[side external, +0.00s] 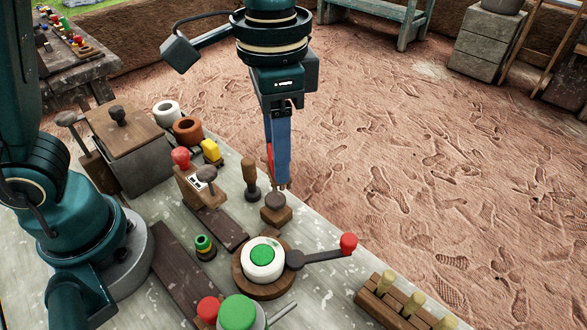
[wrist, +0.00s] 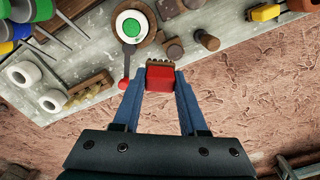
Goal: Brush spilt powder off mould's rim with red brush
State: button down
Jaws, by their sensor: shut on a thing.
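My gripper (side external: 279,178) has blue fingers and is shut on the red brush (wrist: 160,82). In the side view only a red sliver of the brush (side external: 270,158) shows beside the fingers. The mould (side external: 262,272) is a white ring with a green centre on a round wooden base; it also shows in the wrist view (wrist: 120,22). My gripper is above and behind the mould, apart from it. Spilt powder on the rim is too small to make out clearly.
A wooden block with a dark knob (side external: 276,212) stands below my gripper. A dark lever with a red ball (side external: 348,243) sticks out right of the mould. A wooden-handled stamp (side external: 250,175) stands left of my gripper. A slotted wooden rack (side external: 385,303) lies at the bench's front right.

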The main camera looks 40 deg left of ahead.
jog(key=s+d+m, duration=0.3)
jog(key=s+d, duration=0.1)
jog(key=d, duration=0.2)
jog(key=shift+a+f, duration=0.15)
jog(key=shift+f, duration=3.85)
jog(key=shift+a+r, duration=0.1)
jog(key=shift+a, duration=2.65)
jog(key=shift+d, duration=2.85)
notch_tip(320, 180, up, 8)
